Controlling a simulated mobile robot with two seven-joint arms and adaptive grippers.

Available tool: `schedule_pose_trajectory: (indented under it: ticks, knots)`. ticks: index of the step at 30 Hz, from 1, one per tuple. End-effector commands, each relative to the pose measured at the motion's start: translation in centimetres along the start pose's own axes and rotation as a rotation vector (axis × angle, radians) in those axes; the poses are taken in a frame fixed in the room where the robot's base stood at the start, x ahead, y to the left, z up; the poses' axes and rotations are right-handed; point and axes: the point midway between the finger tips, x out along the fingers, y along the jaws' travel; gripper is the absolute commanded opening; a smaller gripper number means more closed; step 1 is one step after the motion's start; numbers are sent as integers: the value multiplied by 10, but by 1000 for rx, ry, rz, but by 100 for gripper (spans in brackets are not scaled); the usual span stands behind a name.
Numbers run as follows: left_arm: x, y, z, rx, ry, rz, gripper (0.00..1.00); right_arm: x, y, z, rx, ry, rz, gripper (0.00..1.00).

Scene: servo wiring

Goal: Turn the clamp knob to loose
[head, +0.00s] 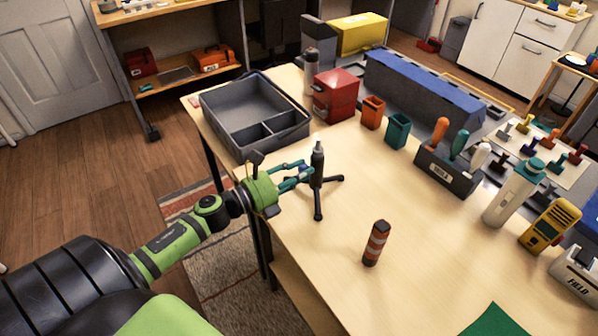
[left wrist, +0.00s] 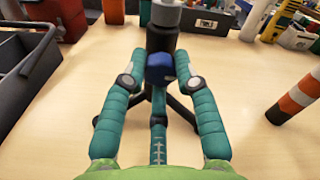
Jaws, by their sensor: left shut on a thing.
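A dark tripod stand (head: 317,165) stands upright near the table's left edge, its legs spread on the wood. In the left wrist view the stand's post (left wrist: 161,38) rises in the middle, with a blue clamp knob (left wrist: 160,69) on the side facing me. My left gripper (head: 303,175) reaches in from the left at the post's height. Its teal fingers close in on both sides of the knob and are shut on it. A third finger lies below the knob. The knob is hidden in the head view, and I cannot read its setting. My right gripper is out of view.
A grey divided tray (head: 262,137) lies behind the stand. An orange-striped dark cylinder (head: 376,243) stands to its front right. A red box (head: 336,95), an orange cup (head: 372,112) and a teal cup (head: 397,130) are farther back. Table between stand and cylinder is clear.

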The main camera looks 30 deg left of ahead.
Motion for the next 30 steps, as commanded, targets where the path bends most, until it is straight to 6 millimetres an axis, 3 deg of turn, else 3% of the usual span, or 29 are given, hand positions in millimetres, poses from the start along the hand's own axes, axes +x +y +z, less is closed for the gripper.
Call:
schedule_pose_trajectory:
  ticks: [11,30]
  knots:
    - [0,-2,2,-94,-2,-3,0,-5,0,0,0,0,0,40]
    - [0,-1,3,-661,-2,-3,0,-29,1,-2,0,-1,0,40]
